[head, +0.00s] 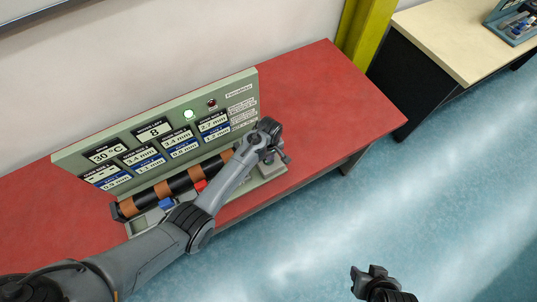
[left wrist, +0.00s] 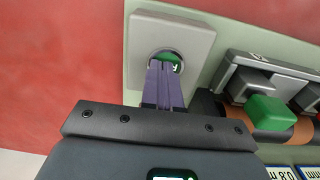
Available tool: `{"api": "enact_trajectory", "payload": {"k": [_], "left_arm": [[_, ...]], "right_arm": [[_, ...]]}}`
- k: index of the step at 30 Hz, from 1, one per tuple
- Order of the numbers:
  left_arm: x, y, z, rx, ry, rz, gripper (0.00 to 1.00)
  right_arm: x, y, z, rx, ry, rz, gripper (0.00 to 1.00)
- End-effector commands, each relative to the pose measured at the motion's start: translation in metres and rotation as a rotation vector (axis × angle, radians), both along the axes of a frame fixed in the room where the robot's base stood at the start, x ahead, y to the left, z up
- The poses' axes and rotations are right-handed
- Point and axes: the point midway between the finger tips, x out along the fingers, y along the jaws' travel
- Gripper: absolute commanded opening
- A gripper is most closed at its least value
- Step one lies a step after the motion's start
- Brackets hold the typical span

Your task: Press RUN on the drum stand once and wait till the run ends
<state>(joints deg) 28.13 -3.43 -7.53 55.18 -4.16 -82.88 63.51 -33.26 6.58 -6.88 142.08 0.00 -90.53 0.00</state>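The drum stand (head: 75,158) is on the red table, with a grey-green readout panel at its back and a black drum with orange-brown bands (head: 163,189) in front. My left gripper (head: 276,153) is at the stand's right end. In the left wrist view its fingers (left wrist: 165,78) are together, tips at a green button (left wrist: 172,60) in a round recess of a grey plate (left wrist: 190,28). They partly hide the button; I cannot tell if they touch it. Its label is not visible.
My right gripper (head: 370,278) hangs over the blue floor, away from the table. A green block (left wrist: 268,112) sits beside the drum in the left wrist view. Red table surface (head: 325,95) is clear to the stand's right. A yellow post (head: 365,35) stands behind.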

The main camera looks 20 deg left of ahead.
Motion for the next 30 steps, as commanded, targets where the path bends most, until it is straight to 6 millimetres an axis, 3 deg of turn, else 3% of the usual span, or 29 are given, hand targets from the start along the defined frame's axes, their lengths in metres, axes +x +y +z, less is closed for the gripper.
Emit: {"api": "enact_trajectory", "payload": {"k": [1, 8, 17, 30], "left_arm": [[-0.008, 0.003, -0.012, 0.004, 0.019, 0.003, 0.00], [-0.008, 0.003, 0.002, 0.004, 0.017, 0.003, 0.00], [-0.002, 0.003, 0.048, 0.002, 0.004, 0.003, 0.00], [0.000, 0.002, 0.123, 0.001, -0.003, 0.002, 0.00]], "right_arm": [[0.000, 0.000, -0.001, 0.000, 0.000, 0.000, 0.43], [0.000, 0.000, 0.013, 0.000, 0.000, 0.000, 0.43], [0.000, -0.001, 0.057, -0.005, 0.000, 0.004, 0.43], [0.000, -0.002, 0.051, -0.009, 0.000, 0.006, 0.43]]}}
